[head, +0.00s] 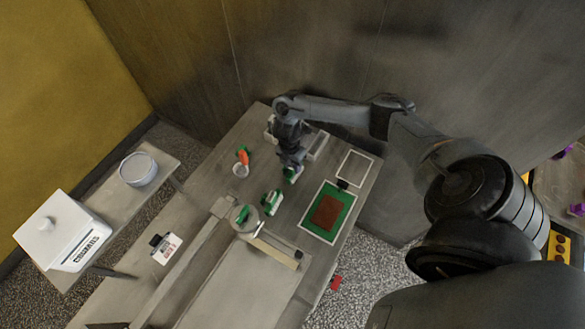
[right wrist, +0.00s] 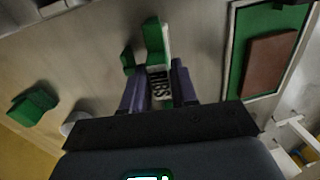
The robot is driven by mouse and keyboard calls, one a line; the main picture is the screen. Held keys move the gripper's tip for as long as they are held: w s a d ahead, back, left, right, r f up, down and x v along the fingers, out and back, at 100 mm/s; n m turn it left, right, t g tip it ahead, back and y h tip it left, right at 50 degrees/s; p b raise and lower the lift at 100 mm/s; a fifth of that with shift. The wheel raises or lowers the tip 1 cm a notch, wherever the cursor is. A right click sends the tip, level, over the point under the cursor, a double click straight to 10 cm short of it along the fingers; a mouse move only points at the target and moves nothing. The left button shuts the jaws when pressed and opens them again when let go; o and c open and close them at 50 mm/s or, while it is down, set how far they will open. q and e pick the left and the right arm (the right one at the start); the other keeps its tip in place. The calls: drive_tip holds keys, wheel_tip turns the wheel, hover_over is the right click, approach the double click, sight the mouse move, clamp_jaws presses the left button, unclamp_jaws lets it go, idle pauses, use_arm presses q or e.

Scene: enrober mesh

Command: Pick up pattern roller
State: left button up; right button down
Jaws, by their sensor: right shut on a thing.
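The pattern roller (head: 292,176) shows in the head view as a small green and white piece under my right gripper (head: 290,166). In the right wrist view, a pale labelled part of the roller (right wrist: 160,84) sits between the two purple fingers of the gripper (right wrist: 159,92). Green blocks (right wrist: 154,38) stand just beyond the fingertips. The gripper is shut on the roller, and the fingers hide part of it. I cannot tell whether it is clear of the table. My left gripper is not in view.
A similar green and white piece (head: 271,203) lies nearby on the table. A green mat with a brown slab (head: 326,213) lies to the right. A wall rises behind the table.

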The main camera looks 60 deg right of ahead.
drive_tip(key=shift+r, duration=0.2)
drive_tip(key=shift+r, duration=0.6)
wheel_tip(320, 180, up, 3)
drive_tip(key=shift+p, duration=0.45)
drive_tip(key=s+d+r+b, duration=0.1)
drive_tip(key=s+d+r, duration=0.5)
drive_tip(key=s, duration=0.3)
drive_tip(key=shift+d+r+b, duration=0.2)
drive_tip(key=shift+d+b, duration=0.15)
drive_tip(key=shift+d, duration=0.3)
drive_tip(key=c, duration=1.5)
unclamp_jaws()
drive_tip(key=shift+c, duration=0.2)
drive_tip(key=c, duration=0.3)
